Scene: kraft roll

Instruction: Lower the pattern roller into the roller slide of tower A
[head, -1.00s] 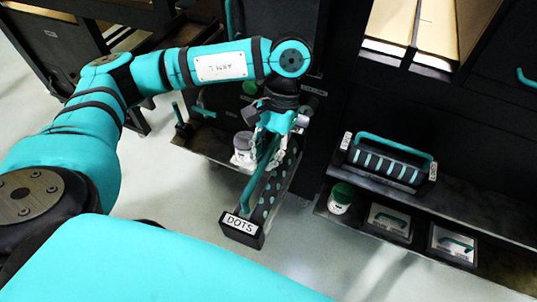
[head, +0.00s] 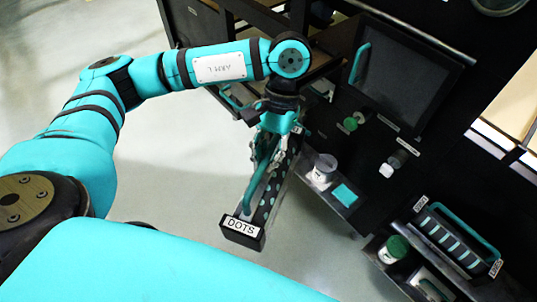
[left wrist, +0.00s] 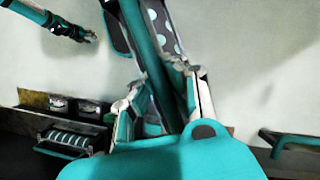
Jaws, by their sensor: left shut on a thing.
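The pattern roller is a dark roller with pale teal dots (head: 281,180), a teal handle bar and a black end block labelled DOTS (head: 241,229). My left gripper (head: 268,155) is shut on its handle and holds it up in the air, clear of the shelves. In the left wrist view the handle (left wrist: 147,50) runs between the fingers (left wrist: 160,105), with the dotted roller beside it. A black tower (head: 335,112) stands behind and to the right. I cannot read a tower letter or make out the roller slide. My right gripper (left wrist: 90,37) is small at upper left of the wrist view.
A dark panel with a teal handle (head: 405,80) is above. Open floor lies left.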

